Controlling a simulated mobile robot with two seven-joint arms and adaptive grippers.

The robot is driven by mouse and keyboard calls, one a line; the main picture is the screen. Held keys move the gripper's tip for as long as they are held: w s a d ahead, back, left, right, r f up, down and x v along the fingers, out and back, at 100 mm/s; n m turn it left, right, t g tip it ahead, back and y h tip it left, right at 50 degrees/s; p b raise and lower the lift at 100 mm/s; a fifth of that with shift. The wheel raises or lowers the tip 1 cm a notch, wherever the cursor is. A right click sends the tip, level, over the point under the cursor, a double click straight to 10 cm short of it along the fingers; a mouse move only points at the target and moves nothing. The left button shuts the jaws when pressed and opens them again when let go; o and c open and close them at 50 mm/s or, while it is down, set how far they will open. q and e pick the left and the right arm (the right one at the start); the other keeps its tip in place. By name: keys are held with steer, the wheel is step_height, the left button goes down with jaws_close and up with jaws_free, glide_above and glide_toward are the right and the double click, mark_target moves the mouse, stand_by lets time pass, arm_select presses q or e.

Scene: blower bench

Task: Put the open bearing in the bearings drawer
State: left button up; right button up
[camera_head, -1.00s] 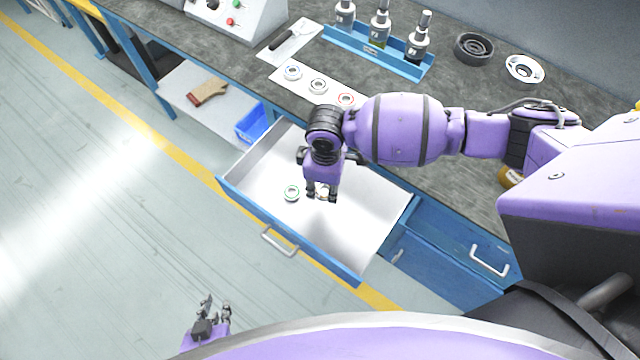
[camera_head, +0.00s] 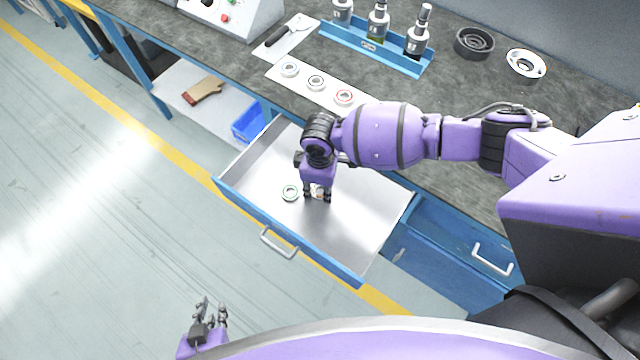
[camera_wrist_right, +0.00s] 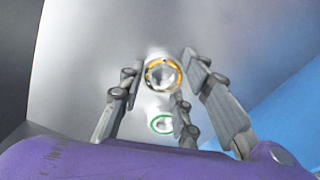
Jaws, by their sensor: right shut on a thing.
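The bearings drawer (camera_head: 360,232) stands pulled out below the bench. My right gripper (camera_head: 317,196) points down inside it. It is shut on a bearing with an orange ring (camera_wrist_right: 149,74), which shows between the fingers in the right wrist view; in the head view it is mostly hidden. Whether this bearing touches the drawer floor I cannot tell. A green-ringed bearing (camera_head: 290,193) lies on the drawer floor just left of the gripper, and also shows in the right wrist view (camera_wrist_right: 160,124). My left gripper (camera_head: 212,308) is open and empty, low at left, away from the bench.
Three bearings lie on a white mat (camera_head: 305,91) on the bench behind the drawer. A blue rack (camera_head: 350,45) with bottle-like tools, a dark ring part (camera_head: 474,44) and a white flanged part (camera_head: 526,65) stand further back. The drawer's right side is clear.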

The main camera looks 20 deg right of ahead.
mark_target(320, 191)
steer(key=o, duration=1.2)
steer(key=shift+f, duration=0.1)
steer(key=shift+r, duration=0.45)
step_height(320, 191, up, 12)
steer(key=shift+f+p, duration=0.25)
steer(key=shift+p, duration=0.55)
